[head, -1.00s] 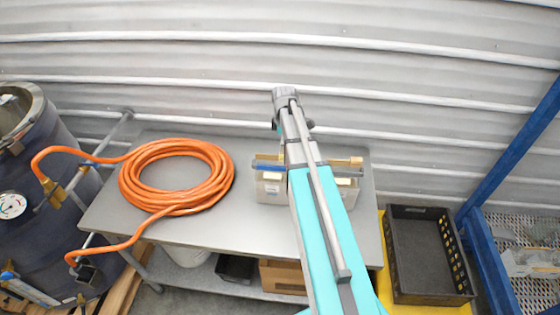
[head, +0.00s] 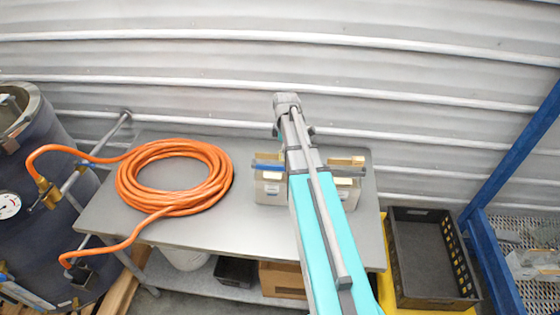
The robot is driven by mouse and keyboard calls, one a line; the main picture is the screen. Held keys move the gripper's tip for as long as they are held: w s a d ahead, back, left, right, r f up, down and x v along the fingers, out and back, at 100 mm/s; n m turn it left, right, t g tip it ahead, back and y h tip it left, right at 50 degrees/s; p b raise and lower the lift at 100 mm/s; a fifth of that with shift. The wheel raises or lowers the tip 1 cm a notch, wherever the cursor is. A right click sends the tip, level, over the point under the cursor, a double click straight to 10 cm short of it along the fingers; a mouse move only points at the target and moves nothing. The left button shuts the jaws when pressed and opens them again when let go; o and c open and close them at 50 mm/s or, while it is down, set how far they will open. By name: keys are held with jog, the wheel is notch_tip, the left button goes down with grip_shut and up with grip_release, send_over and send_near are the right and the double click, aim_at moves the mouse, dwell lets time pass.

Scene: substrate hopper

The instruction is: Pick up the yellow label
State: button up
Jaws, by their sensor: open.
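My arm reaches over the metal table (head: 230,228) and covers the middle of a light grey bin (head: 270,191). My gripper is hidden behind the arm, so its fingers do not show. Small pale yellow-tan pieces show at the bin: one at its back right corner (head: 358,160), one at its right front (head: 343,181) and one at its left front (head: 271,175). I cannot tell whether any of these is the yellow label. A blue strip (head: 268,168) lies along the bin's left part.
A coiled orange hose (head: 175,207) fills the table's left side and runs to a dark drum (head: 45,190). A black crate (head: 428,300) stands right of the table, beside a blue frame (head: 490,255). A corrugated wall (head: 400,70) is behind.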

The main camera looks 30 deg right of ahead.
jog(key=shift+s+f+b, duration=0.1)
jog(key=shift+f+b, duration=0.6)
jog(key=shift+f, duration=0.3)
jog(key=c, duration=0.8)
